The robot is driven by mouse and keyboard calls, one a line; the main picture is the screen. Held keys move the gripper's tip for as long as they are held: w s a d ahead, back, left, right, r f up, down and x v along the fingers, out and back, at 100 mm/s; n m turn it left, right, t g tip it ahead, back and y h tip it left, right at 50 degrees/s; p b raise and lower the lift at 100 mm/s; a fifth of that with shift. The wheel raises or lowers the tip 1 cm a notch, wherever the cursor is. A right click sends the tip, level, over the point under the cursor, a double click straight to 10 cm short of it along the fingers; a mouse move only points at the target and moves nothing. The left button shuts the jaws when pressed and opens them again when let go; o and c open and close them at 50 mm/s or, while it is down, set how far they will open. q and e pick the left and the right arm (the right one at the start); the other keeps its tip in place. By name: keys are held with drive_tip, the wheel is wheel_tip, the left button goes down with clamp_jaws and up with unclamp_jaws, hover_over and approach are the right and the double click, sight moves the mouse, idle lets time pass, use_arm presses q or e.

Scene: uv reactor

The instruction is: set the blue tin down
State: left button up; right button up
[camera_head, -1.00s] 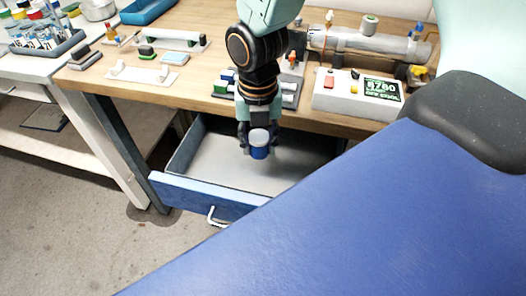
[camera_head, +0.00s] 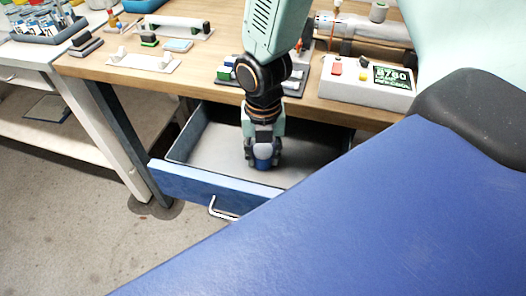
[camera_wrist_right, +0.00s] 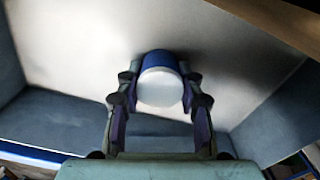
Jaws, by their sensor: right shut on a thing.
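The blue tin (camera_head: 264,163) with a pale lid is in my right gripper (camera_head: 263,158), inside the open drawer (camera_head: 205,180). In the right wrist view the tin (camera_wrist_right: 161,80) sits between the two fingers of the right gripper (camera_wrist_right: 160,95), which are shut on its sides. The tin is low over the drawer's pale floor, near its middle. I cannot tell whether its base touches the floor. My left gripper is not in view.
The wooden workbench (camera_head: 110,75) above the drawer holds a white control box (camera_head: 352,92) with a green display and several small parts. The drawer's blue front (camera_head: 200,188) and side walls surround the tin. The drawer floor around it is clear.

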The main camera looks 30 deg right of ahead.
sight(263, 150)
drive_tip(key=o, duration=1)
drive_tip(key=shift+c, duration=0.2)
drive_tip(key=shift+o, duration=1.1)
drive_tip(key=shift+r, duration=0.2)
wheel_tip(263, 150, up, 12)
drive_tip(key=p, duration=0.4)
